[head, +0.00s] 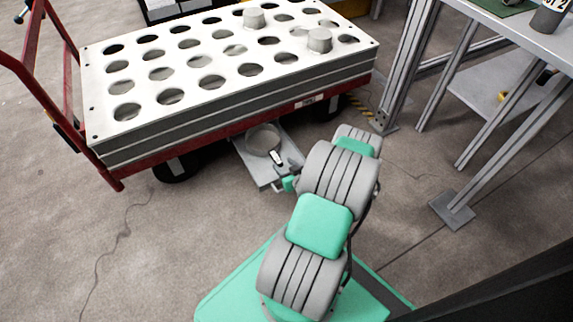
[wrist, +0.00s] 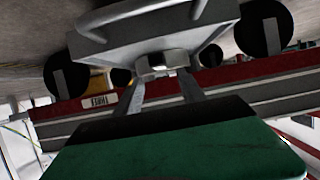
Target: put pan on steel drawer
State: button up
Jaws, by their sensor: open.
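The pan (head: 262,139) is a round grey dish under the near edge of the cart in the head view. Its short handle (head: 276,157) points toward me. It appears to lie over the flat grey steel drawer (head: 254,172); I cannot tell for sure that it rests on it. My gripper (head: 284,168) is at the handle end, partly hidden by my arm. In the wrist view, my gripper (wrist: 164,78) is open, with its two fingers either side of a small metal end piece, perhaps the pan's handle. The grey drawer (wrist: 215,18) shows above it.
A red cart with a white perforated top (head: 215,80) stands over the drawer, its wheels (head: 176,168) close by. Two grey cylinders stand on its top. A metal-legged table (head: 500,40) is at the right.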

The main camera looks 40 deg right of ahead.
jog(key=w+a+r+n+g+y, duration=0.3)
jog(key=w+a+r+y, duration=0.1)
jog(key=a+r, duration=0.65)
jog(key=w+a+r+n+g+y, duration=0.3)
jog(key=a+r+g, duration=0.1)
jog(key=a+r, duration=0.65)
jog(key=s+a+r+m+g+h, duration=0.1)
jog(key=s+a+r+g, duration=0.1)
jog(key=s+a+r, duration=0.4)
jog(key=s+a+r+m+g+h, duration=0.1)
jog(key=s+a+r, duration=0.5)
jog(key=s, duration=0.6)
jog(key=shift+s+a+r+m+g+h, duration=0.2)
jog(key=shift+a+r+m+g+h, duration=0.25)
jog(key=shift+r, duration=0.25)
jog(key=shift+d, duration=0.15)
